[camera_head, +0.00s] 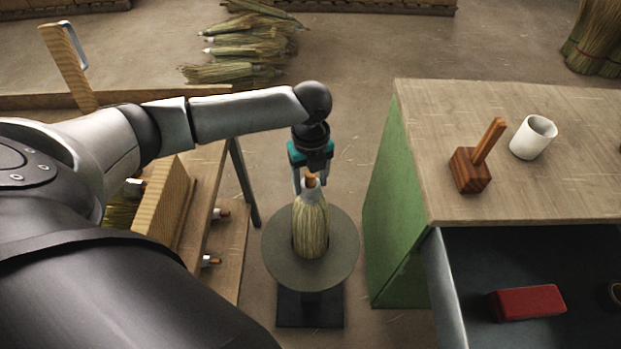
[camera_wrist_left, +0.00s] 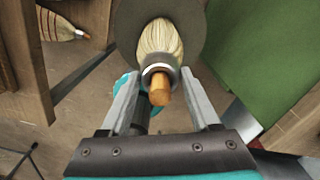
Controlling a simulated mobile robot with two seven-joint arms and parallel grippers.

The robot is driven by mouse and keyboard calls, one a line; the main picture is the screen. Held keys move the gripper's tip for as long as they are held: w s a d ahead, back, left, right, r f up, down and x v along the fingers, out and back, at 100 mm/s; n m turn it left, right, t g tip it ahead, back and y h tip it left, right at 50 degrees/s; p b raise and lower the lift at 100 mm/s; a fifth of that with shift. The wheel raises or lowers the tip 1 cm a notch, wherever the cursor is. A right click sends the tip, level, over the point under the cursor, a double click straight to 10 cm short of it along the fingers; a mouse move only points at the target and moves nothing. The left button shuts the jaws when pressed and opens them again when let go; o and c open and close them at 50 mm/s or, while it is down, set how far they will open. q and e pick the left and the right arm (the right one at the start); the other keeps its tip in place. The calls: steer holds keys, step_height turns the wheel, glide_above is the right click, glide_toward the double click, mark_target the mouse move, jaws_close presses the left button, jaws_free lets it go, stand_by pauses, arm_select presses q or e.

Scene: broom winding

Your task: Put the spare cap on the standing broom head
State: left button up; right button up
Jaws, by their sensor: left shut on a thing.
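The standing broom head (camera_head: 311,226) is a bundle of pale straw, upright on a round grey turntable (camera_head: 276,262). Its wooden stub (camera_wrist_left: 160,92) points up toward my wrist camera. A grey ring-shaped cap (camera_wrist_left: 173,74) is around the neck at the base of the stub. My left gripper (camera_head: 310,186) is above the broom head, pointing down. Its two fingers (camera_wrist_left: 160,80) are shut on the cap from both sides. Whether the cap is fully seated on the straw cannot be told. My right gripper is not in view.
A workbench (camera_head: 425,150) with green side stands at right, holding a wooden mallet (camera_head: 471,170) and a white cup (camera_head: 533,137). Its open drawer holds a red block (camera_head: 527,303). A wooden rack (camera_head: 228,270) with broom heads is at left. More bundles (camera_head: 245,50) lie behind.

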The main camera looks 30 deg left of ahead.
arm_select(q)
steer(key=o, duration=1.4)
step_height(320, 180, up, 15)
steer(key=p, duration=0.2)
steer(key=shift+r+p, duration=0.15)
steer(key=shift+p, duration=0.15)
